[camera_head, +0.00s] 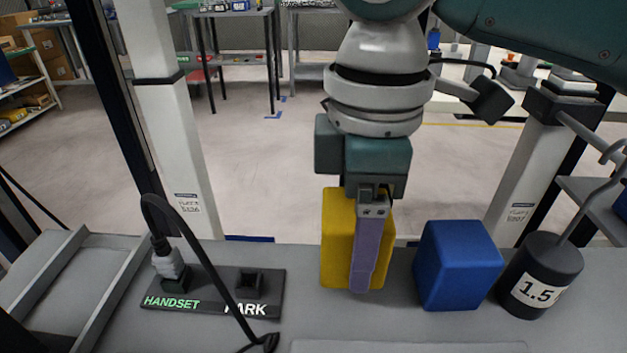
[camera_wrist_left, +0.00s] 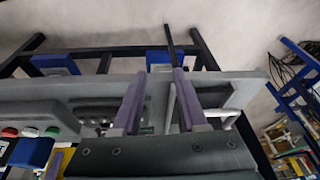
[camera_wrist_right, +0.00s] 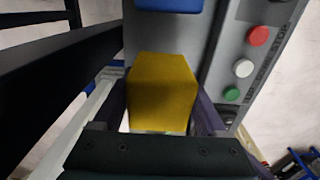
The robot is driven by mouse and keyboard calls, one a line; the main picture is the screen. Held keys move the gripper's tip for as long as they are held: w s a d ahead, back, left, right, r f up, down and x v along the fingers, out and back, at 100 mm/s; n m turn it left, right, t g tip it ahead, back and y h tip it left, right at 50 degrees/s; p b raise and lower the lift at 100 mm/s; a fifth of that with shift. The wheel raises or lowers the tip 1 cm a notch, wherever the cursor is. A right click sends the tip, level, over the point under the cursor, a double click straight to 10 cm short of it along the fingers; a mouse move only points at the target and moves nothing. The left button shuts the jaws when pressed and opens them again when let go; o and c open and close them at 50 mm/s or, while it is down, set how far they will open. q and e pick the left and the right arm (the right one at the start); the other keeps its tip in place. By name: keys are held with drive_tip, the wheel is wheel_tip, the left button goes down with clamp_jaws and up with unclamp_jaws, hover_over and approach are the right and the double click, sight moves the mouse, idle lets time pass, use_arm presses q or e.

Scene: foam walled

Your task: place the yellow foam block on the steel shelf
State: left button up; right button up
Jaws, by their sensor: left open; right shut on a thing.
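The yellow foam block (camera_head: 337,240) is upright at the back of the grey bench, left of a blue block. My right gripper (camera_head: 360,272) comes down from above and is shut on the yellow block. One purple finger lies across its near face; the far finger is hidden. In the right wrist view the yellow block (camera_wrist_right: 163,90) sits between both fingers. I cannot tell whether its base touches the bench. My left gripper (camera_wrist_left: 160,103) is open and empty in the left wrist view. A grey shelf (camera_head: 588,196), possibly the steel shelf, shows at the right edge.
The blue block (camera_head: 460,265) stands close to the right of the yellow one, with a black 1.5 weight (camera_head: 540,275) beyond it. A handset holder (camera_head: 215,292) with a looping black cable lies left. White posts (camera_head: 172,150) flank the bench.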

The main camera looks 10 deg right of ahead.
wheel_tip(320, 180, down, 4)
drive_tip(key=shift+r+b, duration=0.2)
drive_tip(key=shift+b, duration=0.3)
drive_tip(key=shift+f, duration=0.1)
drive_tip(key=o, duration=1.3)
wheel_tip(320, 180, up, 12)
drive_tip(key=p, duration=0.3)
